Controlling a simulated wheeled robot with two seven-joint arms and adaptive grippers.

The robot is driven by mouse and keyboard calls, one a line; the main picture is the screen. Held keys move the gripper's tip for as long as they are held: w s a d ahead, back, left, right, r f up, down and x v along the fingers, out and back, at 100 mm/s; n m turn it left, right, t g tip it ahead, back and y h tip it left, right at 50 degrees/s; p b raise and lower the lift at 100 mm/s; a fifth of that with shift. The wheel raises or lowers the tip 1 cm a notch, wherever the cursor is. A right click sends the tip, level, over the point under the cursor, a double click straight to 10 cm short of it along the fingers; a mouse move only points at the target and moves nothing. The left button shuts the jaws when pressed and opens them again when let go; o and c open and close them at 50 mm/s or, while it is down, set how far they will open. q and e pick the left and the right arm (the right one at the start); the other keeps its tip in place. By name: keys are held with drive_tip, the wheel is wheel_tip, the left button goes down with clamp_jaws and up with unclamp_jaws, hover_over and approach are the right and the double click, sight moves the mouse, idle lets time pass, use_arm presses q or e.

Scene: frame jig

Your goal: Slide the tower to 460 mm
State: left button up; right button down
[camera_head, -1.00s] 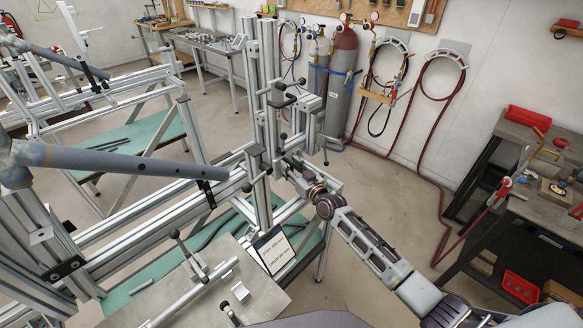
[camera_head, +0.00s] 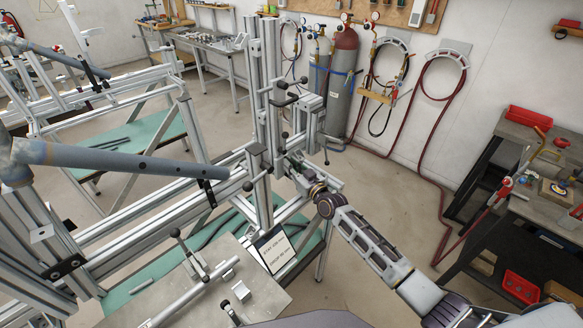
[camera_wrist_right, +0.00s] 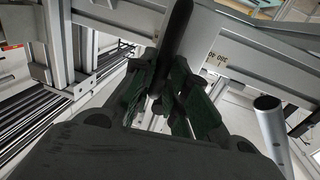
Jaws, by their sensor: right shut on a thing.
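The tower (camera_head: 261,60) is an upright of silver aluminium profile standing on the long horizontal rails (camera_head: 150,216), with clamps and black-knobbed levers on it. My right gripper (camera_head: 289,163) reaches in from the lower right and is at the tower's lower part, just above the rail. In the right wrist view the fingers (camera_wrist_right: 168,100), with dark green pads, are closed about a dark handle (camera_wrist_right: 179,28) in front of the profile. The exact grip is partly hidden. A scale marking (camera_wrist_right: 216,61) shows on a rail there, too small to read surely. My left gripper is not in view.
A blue-grey tube (camera_head: 120,162) extends from the left towards the tower. Gas cylinders (camera_head: 342,78) stand behind. A dark workbench (camera_head: 545,205) is at right, with open floor between.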

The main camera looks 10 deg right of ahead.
drive_tip(key=w+d+b, duration=0.2)
drive_tip(key=d, duration=0.1)
drive_tip(key=d+b, duration=0.1)
drive_tip(key=shift+w+d+r, duration=0.2)
drive_tip(key=shift+w, duration=0.2)
drive_tip(key=c, duration=1.5)
unclamp_jaws()
drive_tip(key=shift+d, duration=0.15)
drive_tip(key=shift+w+d+f, duration=0.1)
drive_tip(key=shift+a, duration=0.2)
drive_tip(key=shift+f, duration=0.1)
drive_tip(key=shift+s, duration=0.25)
